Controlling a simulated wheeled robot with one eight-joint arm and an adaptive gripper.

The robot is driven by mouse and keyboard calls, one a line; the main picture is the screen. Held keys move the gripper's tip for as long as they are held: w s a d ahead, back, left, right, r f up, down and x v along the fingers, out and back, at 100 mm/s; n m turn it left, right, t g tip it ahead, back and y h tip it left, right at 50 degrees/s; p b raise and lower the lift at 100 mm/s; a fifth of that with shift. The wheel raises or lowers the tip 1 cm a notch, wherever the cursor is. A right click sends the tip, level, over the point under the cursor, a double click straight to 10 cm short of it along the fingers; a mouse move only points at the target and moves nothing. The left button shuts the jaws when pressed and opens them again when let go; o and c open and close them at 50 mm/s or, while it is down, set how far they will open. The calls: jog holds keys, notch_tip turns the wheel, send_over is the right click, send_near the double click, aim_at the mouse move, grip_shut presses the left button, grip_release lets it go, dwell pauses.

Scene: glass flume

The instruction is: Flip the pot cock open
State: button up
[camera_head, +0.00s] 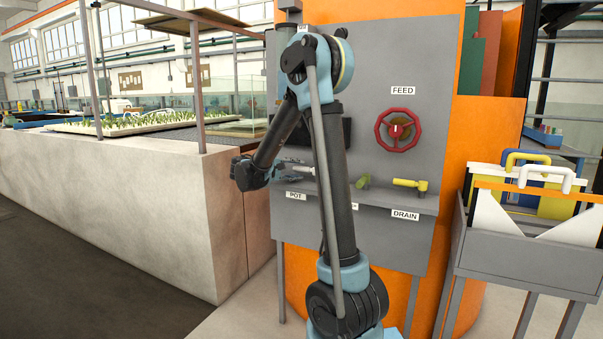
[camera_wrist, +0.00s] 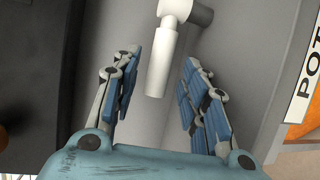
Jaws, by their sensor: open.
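The pot cock (camera_head: 308,171) has a white lever and sits on the grey panel above the POT label (camera_head: 297,195). In the wrist view, its white lever (camera_wrist: 158,68) runs from a round white hub at the top down towards my gripper (camera_wrist: 160,72). My gripper is open, with one blue-padded finger on each side of the lever's free end and a gap on both sides. In the head view, my gripper (camera_head: 291,171) reaches the cock from the left, and my arm hides part of the panel.
A yellow-green cock (camera_head: 363,181) and a yellow cock (camera_head: 408,184) above the DRAIN label sit to the right. A red FEED handwheel (camera_head: 398,130) is above them. A concrete-sided tank (camera_head: 150,200) stands left. A grey rack (camera_head: 520,255) stands right.

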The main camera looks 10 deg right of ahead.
jog(key=shift+x, duration=1.5)
